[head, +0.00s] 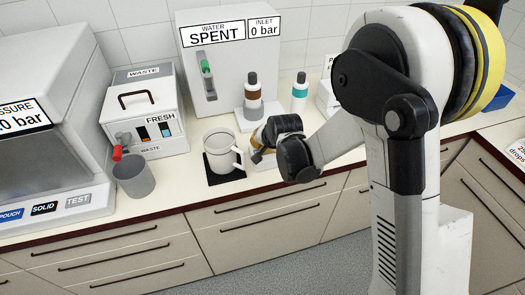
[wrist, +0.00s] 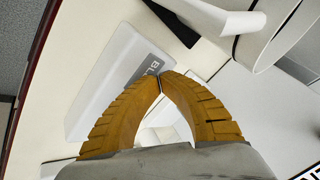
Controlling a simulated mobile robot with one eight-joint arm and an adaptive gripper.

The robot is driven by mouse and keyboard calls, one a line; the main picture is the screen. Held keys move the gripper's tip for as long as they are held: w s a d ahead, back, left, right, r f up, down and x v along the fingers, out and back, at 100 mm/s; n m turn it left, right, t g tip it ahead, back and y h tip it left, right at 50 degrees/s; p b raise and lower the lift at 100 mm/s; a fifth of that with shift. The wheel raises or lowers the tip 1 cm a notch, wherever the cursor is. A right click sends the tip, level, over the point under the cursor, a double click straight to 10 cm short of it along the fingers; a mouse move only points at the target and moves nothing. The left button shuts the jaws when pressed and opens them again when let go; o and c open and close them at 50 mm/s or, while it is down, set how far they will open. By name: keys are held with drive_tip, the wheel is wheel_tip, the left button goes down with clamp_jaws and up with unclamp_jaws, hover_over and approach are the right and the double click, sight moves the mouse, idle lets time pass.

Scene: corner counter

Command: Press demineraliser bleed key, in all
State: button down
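The demineraliser (head: 190,32) is a tall white cabinet at the back with signs reading "WATER SPENT" and "INLET 0 bar". A low white block with a grey key lettered "BL…" (wrist: 148,62) shows in the wrist view; the rest of the lettering is hidden behind my fingers. My gripper (wrist: 160,77) has its two yellow fingertips together and empty, over the edge of the key. I cannot tell whether they touch it. In the head view, my gripper (head: 257,157) is low over the counter, right of the mug, and hides most of the block.
A white mug (head: 218,150) stands on a dark mat (head: 228,177) close left of my gripper. Bottles with a brown band (head: 253,95) and a teal band (head: 300,92) stand behind. A waste unit (head: 140,100) and grey cup (head: 134,178) are left.

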drive_tip(key=shift+r, duration=0.1)
drive_tip(key=shift+r+p, duration=0.45)
drive_tip(key=shift+r, duration=0.3)
drive_tip(key=shift+r+p, duration=1.65)
drive_tip(key=shift+r, duration=0.9)
